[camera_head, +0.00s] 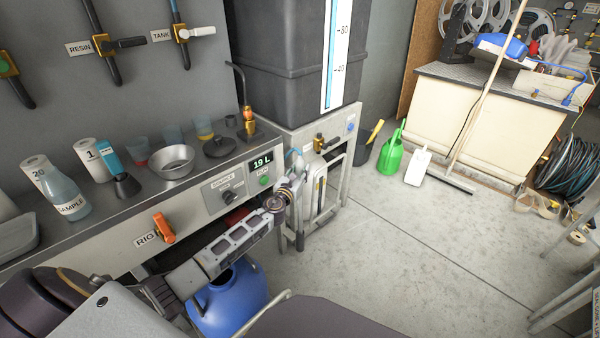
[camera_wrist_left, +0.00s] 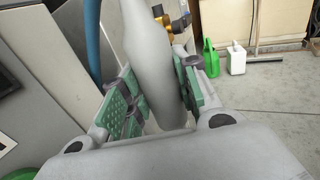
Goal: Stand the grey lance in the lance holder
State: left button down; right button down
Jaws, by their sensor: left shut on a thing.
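My left gripper (camera_head: 285,192) is low in front of the bench's right end, beside the "19 L" display. In the left wrist view its green-padded fingers (camera_wrist_left: 158,98) are shut on a smooth grey, tapering piece, which I take to be the grey lance (camera_wrist_left: 152,65). It runs up out of the top of that view, so its far end is hidden there. I cannot make out the lance holder for certain. My right gripper is not in view.
A grey tubular frame (camera_head: 342,190) stands just right of the gripper. A brass valve (camera_head: 318,143) sits on the panel above it. A blue jug (camera_head: 230,300) is below my left arm. A green can (camera_head: 391,152) and white jug (camera_head: 418,167) stand on the floor. The middle floor is clear.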

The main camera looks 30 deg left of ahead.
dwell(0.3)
pick_arm(q)
jog(key=c, duration=1)
grip_release()
jog(key=shift+s, duration=0.2)
jog(key=shift+s+d, duration=0.15)
jog(key=shift+s, duration=1.8)
jog(key=shift+s+d, duration=0.2)
jog(key=shift+s, duration=1.7)
jog(key=shift+s+d, duration=0.15)
jog(key=shift+s, duration=1.8)
